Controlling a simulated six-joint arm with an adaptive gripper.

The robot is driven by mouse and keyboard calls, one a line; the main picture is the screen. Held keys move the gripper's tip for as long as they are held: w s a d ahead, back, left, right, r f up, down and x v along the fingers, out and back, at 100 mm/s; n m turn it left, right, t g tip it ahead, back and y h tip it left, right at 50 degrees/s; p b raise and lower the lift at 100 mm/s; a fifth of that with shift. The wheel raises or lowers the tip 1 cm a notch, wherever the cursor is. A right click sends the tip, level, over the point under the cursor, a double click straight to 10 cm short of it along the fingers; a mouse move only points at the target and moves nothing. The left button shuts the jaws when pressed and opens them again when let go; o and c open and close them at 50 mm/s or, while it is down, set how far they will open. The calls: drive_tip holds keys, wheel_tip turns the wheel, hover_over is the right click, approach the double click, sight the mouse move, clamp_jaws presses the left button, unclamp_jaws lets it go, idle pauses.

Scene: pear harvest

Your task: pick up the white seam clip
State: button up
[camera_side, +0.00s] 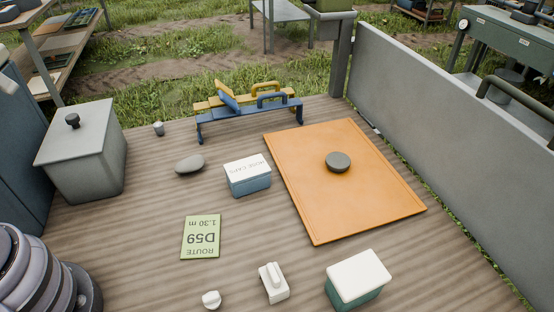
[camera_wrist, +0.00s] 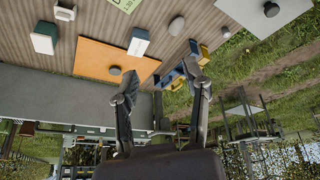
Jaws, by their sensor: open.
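A small white block with a raised ridge (camera_side: 273,283), which looks like the white seam clip, lies on the wooden deck near the front in the side view. It also shows at the top left of the wrist view (camera_wrist: 64,12). A smaller rounded white piece (camera_side: 211,299) lies to its left; I cannot tell what it is. My gripper (camera_wrist: 164,82) is open and empty in the wrist view, well apart from the white block. The gripper is not visible in the side view.
A teal box with white lid (camera_side: 356,281) stands right of the white block. Around the deck are a green route card (camera_side: 201,237), blue box (camera_side: 248,178), orange board (camera_side: 320,205) bearing a dark puck (camera_side: 338,162), grey stone (camera_side: 190,164), lidded grey bin (camera_side: 85,155) and blue-yellow rack (camera_side: 250,110).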

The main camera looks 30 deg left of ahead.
drive_tip(key=w+d+f+n+g+h, duration=0.1)
drive_tip(key=w+d+f+g+h, duration=0.25)
drive_tip(key=w+d+g, duration=0.45)
drive_tip(key=n+g+h, duration=0.8)
drive_tip(key=n+h, duration=0.1)
drive_tip(key=h, duration=0.1)
hover_over(278, 284)
drive_tip(key=v, duration=0.3)
wheel_tip(278, 284, down, 27)
drive_tip(key=shift+f, duration=0.15)
wheel_tip(278, 284, down, 7)
drive_tip(key=shift+s+f, duration=0.1)
drive_tip(key=x, duration=0.2)
drive_tip(key=shift+s+d+r, duration=0.1)
drive_tip(key=shift+d+r, duration=0.15)
drive_tip(key=shift+s+d, duration=0.15)
drive_tip(key=shift+d, duration=0.05)
clamp_jaws()
